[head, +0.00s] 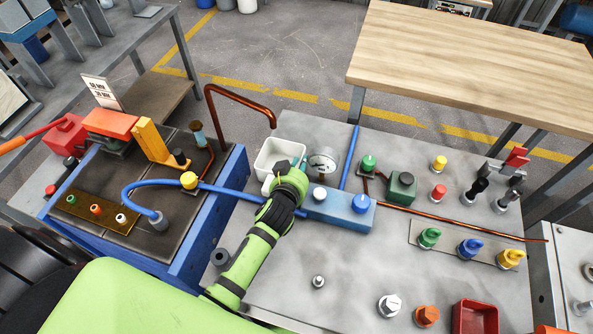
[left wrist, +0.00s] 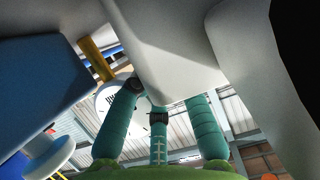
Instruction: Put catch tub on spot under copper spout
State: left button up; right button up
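The white catch tub (head: 268,160) stands on the grey bench in the head view, its open top showing. The copper spout (head: 245,98) arches over from the left, and its tip hangs just above the tub's far edge in the picture. My left gripper (head: 296,168) is at the tub's near right side, with teal fingers at its rim. In the left wrist view, the fingers (left wrist: 160,122) are spread around a pale wall of the tub (left wrist: 165,50); I cannot tell whether they press on it. The spot is not visible. My right gripper is not in view.
A pressure gauge (head: 323,161) and a blue block (head: 340,208) with knobs stand close right of my gripper. A blue hose (head: 230,190) runs behind my wrist. A blue-sided bench (head: 195,245) is at left. The grey bench's front middle is mostly clear.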

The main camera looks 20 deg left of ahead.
pick_arm(q)
jog(key=a+v, duration=0.1)
jog(key=v, duration=1)
jog(key=shift+s+d+r, duration=0.15)
jog(key=shift+s+d, duration=0.25)
jog(key=shift+d, duration=0.1)
